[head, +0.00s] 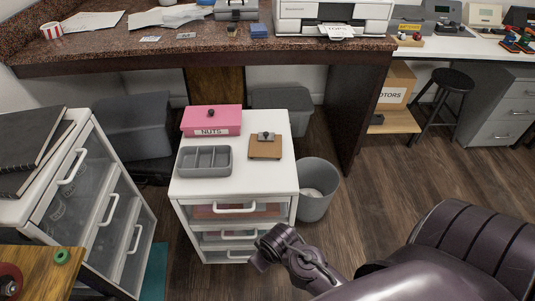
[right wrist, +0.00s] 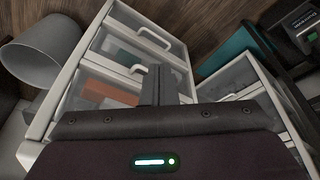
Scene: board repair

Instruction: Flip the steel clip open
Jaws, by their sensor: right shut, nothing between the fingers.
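A small steel clip (head: 266,135) sits on a brown board (head: 264,150), on top of the white drawer unit (head: 239,178). At this size I cannot tell the state of its lever. My right gripper (head: 259,264) is low in front of the drawer unit, well below and apart from the clip. In the right wrist view its fingers (right wrist: 157,84) are together and empty, with the drawer fronts behind them. The clip is not in the right wrist view. My left gripper is in neither view.
A pink box labelled NUTS (head: 211,121) and a grey divided tray (head: 204,161) stand left of the board. A grey bin (head: 317,190) stands right of the drawer unit. A stone-topped desk (head: 200,50) is behind. Open floor (head: 370,210) lies to the right.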

